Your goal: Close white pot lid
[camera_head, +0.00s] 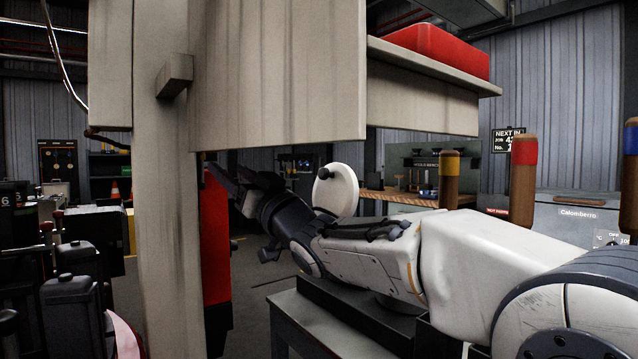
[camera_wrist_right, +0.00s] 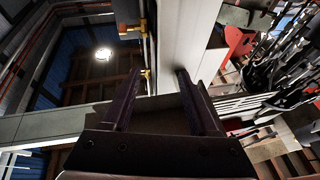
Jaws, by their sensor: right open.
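A white round lid (camera_head: 336,190) with a dark knob stands nearly upright, tilted open, just behind my right forearm in the head view. The pot under it is hidden by my arm, and I cannot see where the lid joins it. My right gripper (camera_head: 234,178) is to the left of the lid, apart from it, by a wooden post. In the right wrist view, the two dark fingers of my right gripper (camera_wrist_right: 157,76) are spread with nothing held between them. The lid cannot be made out in that view. My left gripper is not in view.
A wooden post (camera_head: 165,230) and large hanging boards (camera_head: 278,75) stand close in front. A shelf (camera_head: 430,68) with a red box (camera_head: 437,50) juts out above my right arm. A red upright thing (camera_head: 215,240) is just below the right gripper. Wooden handles (camera_head: 523,185) rise at the right.

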